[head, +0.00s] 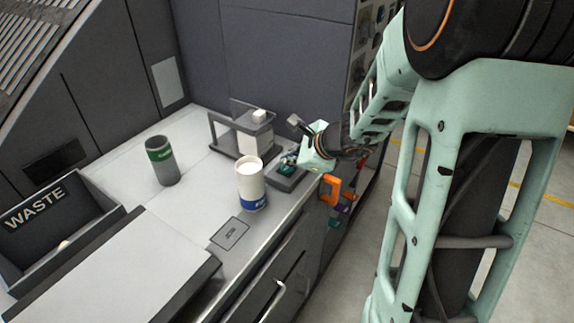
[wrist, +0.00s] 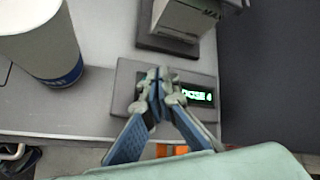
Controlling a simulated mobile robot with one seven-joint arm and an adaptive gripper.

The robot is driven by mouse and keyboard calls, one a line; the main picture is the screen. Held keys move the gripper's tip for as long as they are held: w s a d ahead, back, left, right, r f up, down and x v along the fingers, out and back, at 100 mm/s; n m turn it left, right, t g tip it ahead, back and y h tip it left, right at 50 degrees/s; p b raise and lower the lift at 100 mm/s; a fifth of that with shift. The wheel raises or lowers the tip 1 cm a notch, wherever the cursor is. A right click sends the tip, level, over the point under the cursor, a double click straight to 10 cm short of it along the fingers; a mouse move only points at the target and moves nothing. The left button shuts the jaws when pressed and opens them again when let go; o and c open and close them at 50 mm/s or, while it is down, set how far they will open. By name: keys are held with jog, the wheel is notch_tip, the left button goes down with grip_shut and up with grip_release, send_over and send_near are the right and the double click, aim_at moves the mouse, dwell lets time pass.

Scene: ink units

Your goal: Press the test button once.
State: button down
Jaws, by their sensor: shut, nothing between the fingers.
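A dark grey control panel (head: 283,182) lies on the counter near its right edge. In the wrist view the panel (wrist: 124,86) shows a lit green display (wrist: 198,96) with white characters, partly covered by a finger. My gripper (wrist: 160,84) is shut and empty, its fingertips together over the left-centre part of the panel. In the head view my gripper (head: 287,164) reaches down to the panel from the right. I cannot make out the test button; the fingertips cover part of the panel. I cannot tell whether the tips touch it.
A white cup (head: 250,180) with a blue band stands close left of the panel. A stand with a white block (head: 256,140) is behind it. A dark green-banded canister (head: 161,168) and a WASTE bin (head: 40,215) stand farther left. Orange-handled items (head: 331,189) hang at the counter's side.

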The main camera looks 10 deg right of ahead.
aim_at(288, 169)
jog(key=shift+r, duration=0.25)
notch_tip(288, 169, up, 5)
jog(key=p, duration=0.4)
jog(key=shift+a+f, duration=0.1)
dwell(0.8)
